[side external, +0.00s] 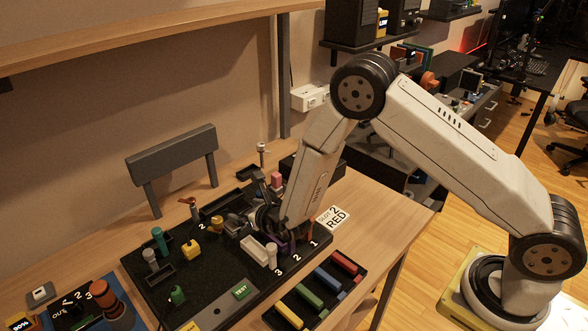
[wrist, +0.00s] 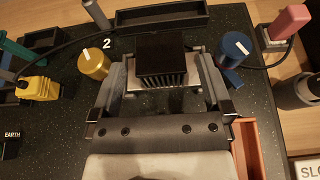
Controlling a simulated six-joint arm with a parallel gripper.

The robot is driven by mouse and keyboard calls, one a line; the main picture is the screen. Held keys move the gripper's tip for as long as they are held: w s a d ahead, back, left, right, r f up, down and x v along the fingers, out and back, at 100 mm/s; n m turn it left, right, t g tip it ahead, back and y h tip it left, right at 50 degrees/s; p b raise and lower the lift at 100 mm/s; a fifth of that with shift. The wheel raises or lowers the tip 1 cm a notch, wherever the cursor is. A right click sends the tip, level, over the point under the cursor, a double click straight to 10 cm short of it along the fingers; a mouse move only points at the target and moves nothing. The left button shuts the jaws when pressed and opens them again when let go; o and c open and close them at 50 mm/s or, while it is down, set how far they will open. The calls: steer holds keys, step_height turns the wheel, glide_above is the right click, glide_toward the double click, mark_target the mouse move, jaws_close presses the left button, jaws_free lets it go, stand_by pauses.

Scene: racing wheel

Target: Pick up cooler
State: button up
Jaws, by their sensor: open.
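The cooler (wrist: 162,62) is a black finned block on a pale metal base, standing on the dark speckled board (wrist: 262,105). It shows in the wrist view at upper centre. My gripper (wrist: 160,72) is open, with one finger to the left of the cooler and one to the right. Gaps show between the fingers and the black block; whether a finger touches the base I cannot tell. In the side view my gripper (side external: 268,215) is low over the board, and the cooler is hidden or too dark to make out there.
A gold knob (wrist: 93,63) stands close to the left finger and a blue knob (wrist: 236,48) close to the right one. A black tray (wrist: 160,18) lies behind the cooler. A yellow connector (wrist: 38,88) is at left. Coloured bars fill a rack (side external: 300,317) at the front.

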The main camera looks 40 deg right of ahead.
mark_target(243, 209)
steer(key=shift+x, duration=1.9)
jaws_close()
